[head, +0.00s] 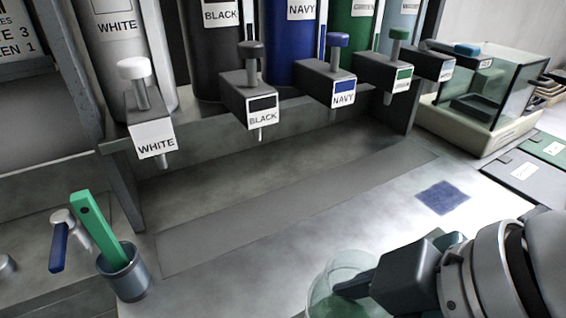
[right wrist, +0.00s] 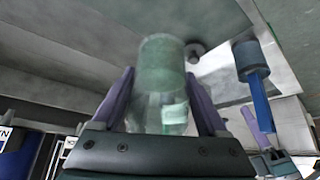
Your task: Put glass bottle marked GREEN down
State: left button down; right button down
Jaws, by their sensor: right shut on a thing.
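The glass bottle (head: 332,272) is clear with a green tint, at the bottom of the head view. My right gripper (head: 352,288) comes in from the lower right and is shut on it. In the right wrist view, the bottle (right wrist: 163,72) stands between the two purple fingers, its far part misty green. No readable marking shows on it. The gripper hides part of the bottle in the head view, and I cannot tell whether its base touches the counter. My left gripper is in neither view.
Dispensers with WHITE (head: 154,138), BLACK (head: 262,110), NAVY (head: 343,92) and green (head: 402,78) taps line the back. A blue square (head: 442,197) lies on the counter at right. A cup (head: 124,278) with a green stick stands left. A glass tank (head: 478,92) stands back right. The middle counter is clear.

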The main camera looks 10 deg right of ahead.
notch_tip(320, 180, down, 9)
jog(key=shift+f+b, duration=0.15)
jog(key=shift+b, duration=0.8)
grip_release()
jog(key=shift+f, duration=0.1)
